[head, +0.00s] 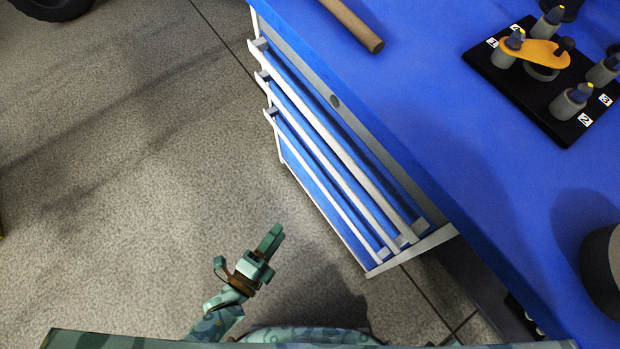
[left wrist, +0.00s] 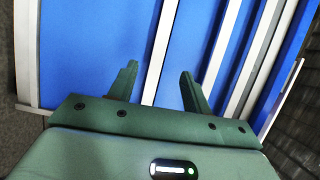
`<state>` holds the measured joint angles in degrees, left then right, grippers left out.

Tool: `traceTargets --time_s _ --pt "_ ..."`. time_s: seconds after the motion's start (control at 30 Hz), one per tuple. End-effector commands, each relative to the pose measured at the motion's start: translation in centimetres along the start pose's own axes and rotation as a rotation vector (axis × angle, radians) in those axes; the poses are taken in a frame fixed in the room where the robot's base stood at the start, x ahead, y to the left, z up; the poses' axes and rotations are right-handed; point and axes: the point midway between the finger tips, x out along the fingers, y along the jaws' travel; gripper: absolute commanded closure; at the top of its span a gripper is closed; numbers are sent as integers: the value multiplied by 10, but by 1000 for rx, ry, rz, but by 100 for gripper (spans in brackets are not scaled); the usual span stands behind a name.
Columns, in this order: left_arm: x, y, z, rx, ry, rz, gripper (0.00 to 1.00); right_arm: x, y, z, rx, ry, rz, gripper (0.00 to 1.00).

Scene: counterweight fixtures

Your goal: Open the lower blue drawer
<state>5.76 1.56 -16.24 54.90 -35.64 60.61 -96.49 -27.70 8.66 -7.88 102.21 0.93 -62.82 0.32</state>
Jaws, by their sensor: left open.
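The blue drawer cabinet (head: 330,185) stands under the bench, with long pale bar handles stacked down its front. The lower blue drawer (head: 305,168) is the bottom one and looks shut; its bar handle (head: 325,184) runs along its top. My left gripper (head: 275,233) is open and empty, in front of the cabinet and apart from it in the head view. In the left wrist view the open fingers of my left gripper (left wrist: 160,72) point at the blue fronts, and a pale bar (left wrist: 160,50), seemingly the lowest handle, lines up between them. My right gripper is out of view.
The blue bench top (head: 430,110) overhangs the drawers. It carries a brown rod (head: 355,25), a black fixture board (head: 530,95) with several pegs and an orange piece (head: 537,52), and a dark round object (head: 600,270).

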Motion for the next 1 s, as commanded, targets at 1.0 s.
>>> traceTargets --time_s 1.0 --pt "166 -3 -2 26 6 -23 51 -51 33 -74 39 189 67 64"
